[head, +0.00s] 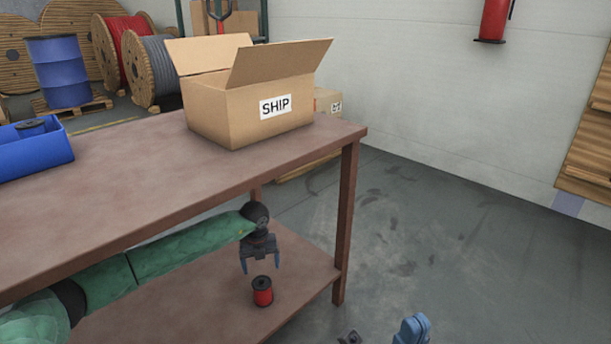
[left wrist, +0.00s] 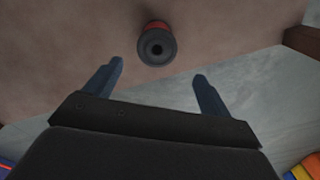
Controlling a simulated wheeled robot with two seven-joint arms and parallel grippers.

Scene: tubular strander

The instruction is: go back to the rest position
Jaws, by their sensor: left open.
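My left gripper (head: 261,265) is open and empty above the lower shelf of the brown table. Its two blue fingers also show spread apart in the left wrist view (left wrist: 158,82). A red spool with dark ends (head: 262,292) stands upright on the lower shelf, just below the fingertips and apart from them. In the left wrist view the spool (left wrist: 157,45) appears beyond the gap between the fingers, end-on. At the bottom of the head view, blue and dark parts show, probably of my right arm; its fingers cannot be made out.
The table top (head: 130,170) is above my left arm, with a table leg (head: 345,225) to the right of the gripper. An open box marked SHIP (head: 245,100) and a blue bin (head: 35,155) stand on top. The floor (head: 450,240) at right is clear.

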